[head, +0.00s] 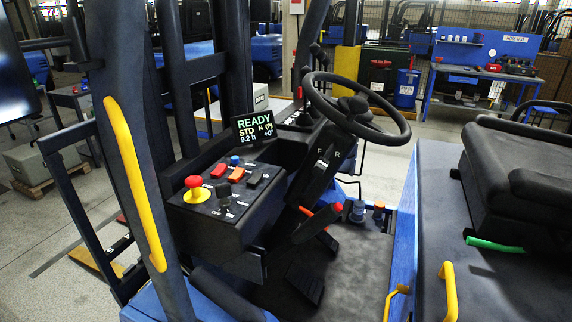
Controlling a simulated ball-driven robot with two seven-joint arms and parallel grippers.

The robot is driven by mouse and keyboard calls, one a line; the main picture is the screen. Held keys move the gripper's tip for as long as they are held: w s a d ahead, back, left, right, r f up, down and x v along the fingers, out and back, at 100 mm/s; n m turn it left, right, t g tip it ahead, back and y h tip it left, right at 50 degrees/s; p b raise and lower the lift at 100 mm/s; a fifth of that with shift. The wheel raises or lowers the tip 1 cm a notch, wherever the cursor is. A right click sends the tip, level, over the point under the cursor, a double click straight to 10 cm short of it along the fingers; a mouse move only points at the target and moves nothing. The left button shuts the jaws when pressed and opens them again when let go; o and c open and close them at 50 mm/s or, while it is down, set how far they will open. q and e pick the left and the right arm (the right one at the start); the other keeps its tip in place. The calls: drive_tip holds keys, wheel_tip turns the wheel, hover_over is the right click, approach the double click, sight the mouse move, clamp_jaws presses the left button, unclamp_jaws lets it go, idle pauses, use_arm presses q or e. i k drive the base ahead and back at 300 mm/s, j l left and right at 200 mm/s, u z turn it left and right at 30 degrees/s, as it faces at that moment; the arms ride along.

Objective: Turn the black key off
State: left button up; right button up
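The black key (223,191) sits on the sloped black control panel (230,235) of a forklift cab, right of the red mushroom button. Small white lettering is beside it, and "OFF" seems to show below. The key's exact turn is too small to tell. The display (255,127) behind the panel is lit and reads "READY", "STD N (P)" and "9.2 h". Neither of my grippers is in the head view, and nothing touches the key.
A red mushroom button (193,182) on yellow, a red switch (219,170), an orange switch (237,174) and a blue knob (234,160) crowd the key. A pillar with a yellow grab bar (135,180) stands left. The steering wheel (357,105) and seat (520,190) are right.

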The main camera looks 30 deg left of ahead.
sight(223, 191)
drive_tip(key=j+u, duration=0.1)
drive_tip(key=u, duration=0.65)
drive_tip(key=j+u, duration=0.15)
drive_tip(key=u, duration=0.2)
drive_tip(key=i+j+z, duration=0.15)
drive_tip(key=z, duration=0.25)
drive_tip(key=i+j+z, duration=0.1)
drive_tip(key=j+z, duration=0.3)
drive_tip(key=i+j+z, duration=0.1)
drive_tip(key=z, duration=0.3)
drive_tip(key=j, duration=0.1)
